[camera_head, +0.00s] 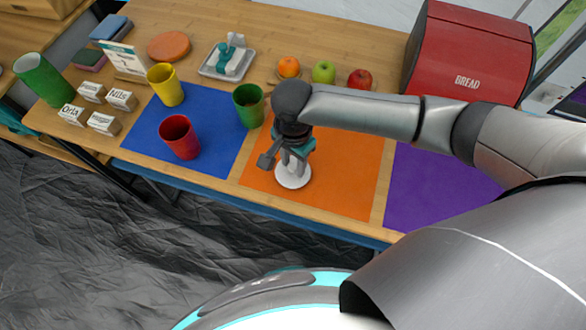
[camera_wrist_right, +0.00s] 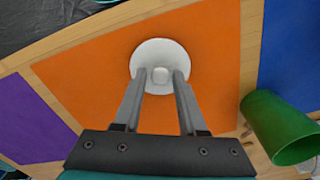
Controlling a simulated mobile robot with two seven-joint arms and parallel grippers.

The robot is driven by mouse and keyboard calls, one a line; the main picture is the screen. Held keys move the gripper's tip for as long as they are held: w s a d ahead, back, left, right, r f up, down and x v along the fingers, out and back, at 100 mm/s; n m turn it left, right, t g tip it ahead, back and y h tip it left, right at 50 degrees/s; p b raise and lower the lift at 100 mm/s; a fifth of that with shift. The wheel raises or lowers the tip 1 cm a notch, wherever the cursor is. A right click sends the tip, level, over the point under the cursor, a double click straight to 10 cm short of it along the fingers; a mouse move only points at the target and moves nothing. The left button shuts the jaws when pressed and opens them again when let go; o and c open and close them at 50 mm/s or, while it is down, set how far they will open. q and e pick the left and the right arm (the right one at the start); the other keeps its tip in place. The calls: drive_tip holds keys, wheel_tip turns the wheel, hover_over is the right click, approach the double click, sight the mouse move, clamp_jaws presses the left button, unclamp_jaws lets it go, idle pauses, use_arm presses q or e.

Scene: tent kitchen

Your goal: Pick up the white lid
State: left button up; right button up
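The white lid (camera_head: 293,182) lies flat on the orange mat (camera_head: 345,183). In the right wrist view the lid (camera_wrist_right: 158,50) is a round disc with a small white knob (camera_wrist_right: 160,75) in its middle. My right gripper (camera_head: 293,165) points down over the lid. Its two fingers (camera_wrist_right: 160,82) are open, one on each side of the knob, with a visible gap to it. Whether the fingertips touch the lid's top is unclear. My left gripper is in neither view.
A green cup (camera_head: 249,105) stands close to my right gripper; it also shows in the right wrist view (camera_wrist_right: 278,128). Fruit and a red bread box (camera_head: 467,55) are behind. The purple mat (camera_head: 430,190) is clear.

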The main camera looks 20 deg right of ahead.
clamp_jaws()
drive_tip(key=shift+r, duration=0.1)
idle(0.3)
